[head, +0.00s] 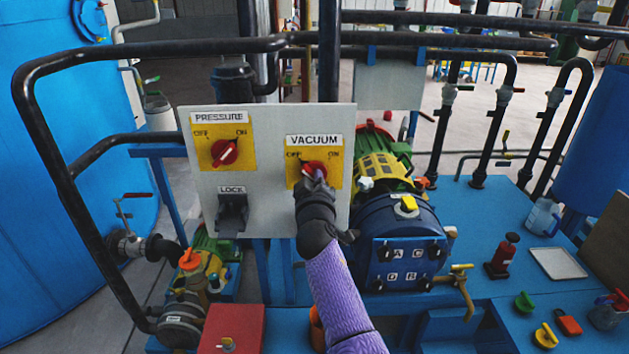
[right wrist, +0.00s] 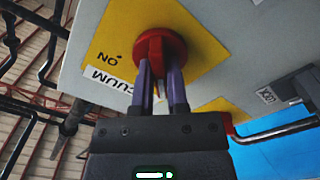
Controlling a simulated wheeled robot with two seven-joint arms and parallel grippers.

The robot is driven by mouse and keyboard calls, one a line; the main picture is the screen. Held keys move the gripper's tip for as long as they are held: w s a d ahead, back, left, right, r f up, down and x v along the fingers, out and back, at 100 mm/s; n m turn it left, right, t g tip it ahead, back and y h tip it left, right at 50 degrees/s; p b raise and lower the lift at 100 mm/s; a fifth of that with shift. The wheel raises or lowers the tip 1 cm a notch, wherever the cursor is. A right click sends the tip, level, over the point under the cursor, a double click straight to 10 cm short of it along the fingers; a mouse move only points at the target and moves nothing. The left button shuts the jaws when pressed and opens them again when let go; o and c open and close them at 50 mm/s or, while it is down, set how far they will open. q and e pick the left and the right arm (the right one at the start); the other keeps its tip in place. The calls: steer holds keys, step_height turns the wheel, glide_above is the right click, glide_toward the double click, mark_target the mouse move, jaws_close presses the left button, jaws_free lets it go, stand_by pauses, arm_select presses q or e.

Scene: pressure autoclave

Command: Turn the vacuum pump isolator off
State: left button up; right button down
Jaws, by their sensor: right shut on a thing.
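The vacuum isolator is a red rotary knob (head: 314,168) on a yellow plate labelled VACUUM, with OFF at its left and ON at its right. It sits on the right side of a pale panel (head: 270,205). My right gripper (head: 311,179) reaches it from below. In the right wrist view the two purple fingers of the gripper (right wrist: 163,82) are closed on the red knob (right wrist: 160,47). The gripper covers part of the knob in the head view, and I cannot tell exactly where it points. My left gripper is not in view.
A similar red PRESSURE knob (head: 224,152) is at the panel's left, above a grey LOCK holder (head: 233,214). A black pipe rail (head: 150,62) runs around and above the panel. A blue drum-shaped vessel (head: 400,238) stands close right of my arm; a red box (head: 232,328) is lower left.

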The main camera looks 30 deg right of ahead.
steer(key=c, duration=0.6)
jaws_free()
steer(key=shift+c, duration=0.2)
steer(key=shift+a, duration=0.1)
steer(key=p+v, duration=0.2)
steer(key=v, duration=0.8)
